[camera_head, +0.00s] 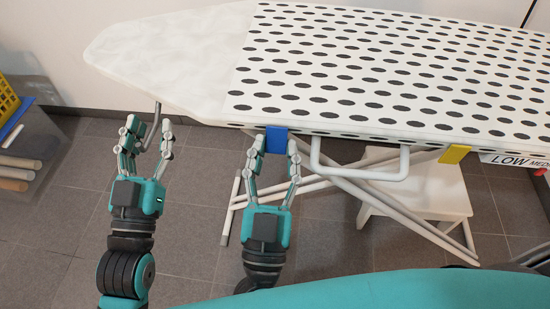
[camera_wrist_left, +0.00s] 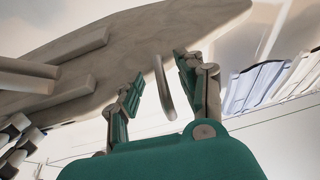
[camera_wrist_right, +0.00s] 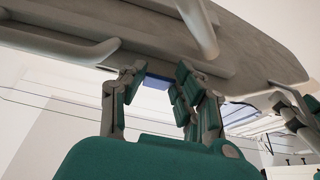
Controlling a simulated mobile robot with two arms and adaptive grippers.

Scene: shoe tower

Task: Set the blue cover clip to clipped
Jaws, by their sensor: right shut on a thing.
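The blue cover clip (camera_head: 276,139) sits on the front edge of the ironing board (camera_head: 160,62), near where the plain part meets the dotted cover. My right gripper (camera_head: 275,148) has its fingers on either side of the clip and is shut on it. In the right wrist view the clip (camera_wrist_right: 156,83) shows as a blue strip between the fingers, under the board. My left gripper (camera_head: 150,127) is open, left of the clip. A grey curved metal piece (camera_wrist_left: 163,88) under the board stands between its fingers, with visible gaps.
A white handle bar (camera_head: 360,174) hangs right of my right gripper. A white stool (camera_head: 425,190) stands below. A yellow basket (camera_head: 7,100) is at far left.

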